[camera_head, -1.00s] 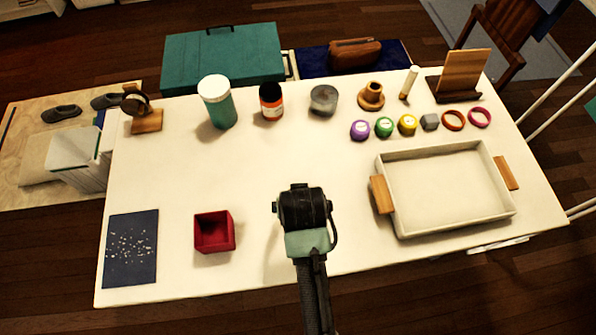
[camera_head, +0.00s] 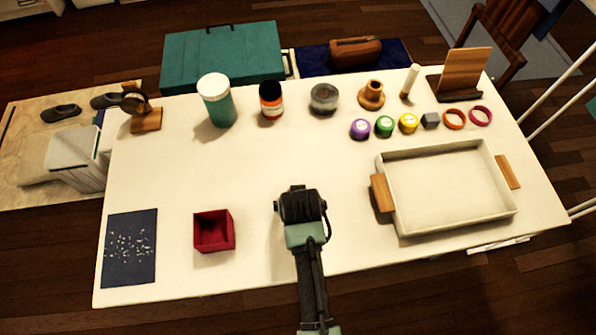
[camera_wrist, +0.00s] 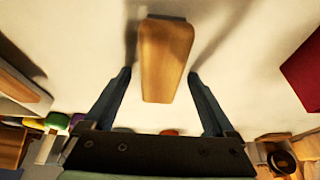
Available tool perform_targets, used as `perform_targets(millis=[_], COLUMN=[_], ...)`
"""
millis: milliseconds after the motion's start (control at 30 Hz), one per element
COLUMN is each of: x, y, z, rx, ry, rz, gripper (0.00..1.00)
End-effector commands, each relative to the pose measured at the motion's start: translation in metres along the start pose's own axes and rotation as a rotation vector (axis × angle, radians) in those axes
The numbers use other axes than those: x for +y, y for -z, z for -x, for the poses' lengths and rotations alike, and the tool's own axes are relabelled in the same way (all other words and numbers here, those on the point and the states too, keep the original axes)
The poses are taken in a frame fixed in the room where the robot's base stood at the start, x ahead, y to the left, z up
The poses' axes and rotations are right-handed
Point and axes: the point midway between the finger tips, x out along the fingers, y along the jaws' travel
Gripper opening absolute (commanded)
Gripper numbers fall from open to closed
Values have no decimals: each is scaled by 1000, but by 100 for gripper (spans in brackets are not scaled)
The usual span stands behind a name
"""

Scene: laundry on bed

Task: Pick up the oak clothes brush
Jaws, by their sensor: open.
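The oak clothes brush (camera_wrist: 167,55) is a smooth, light brown, tapered wooden block on the white table in the wrist view. My gripper (camera_wrist: 158,76) is open, one finger on each side of the brush's near end. A gap shows between each finger and the wood, and nothing is gripped. In the head view my arm's end (camera_head: 302,207) is over the table's front middle and hides the brush and the fingertips.
A red open box (camera_head: 214,232) stands to the left and a white tray (camera_head: 448,225) with wooden handles to the right. Jars, small coloured pots and rings line the back. The white table (camera_head: 260,170) is bare behind my gripper.

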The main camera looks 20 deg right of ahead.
Motion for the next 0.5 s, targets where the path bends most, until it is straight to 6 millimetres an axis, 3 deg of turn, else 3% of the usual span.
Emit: perform_targets(millis=[333, 500], x=[0, 0], y=[-2, -2], z=[-3, -3], rx=[-1, -1], ry=[0, 0], rz=[0, 0], gripper=[90, 61])
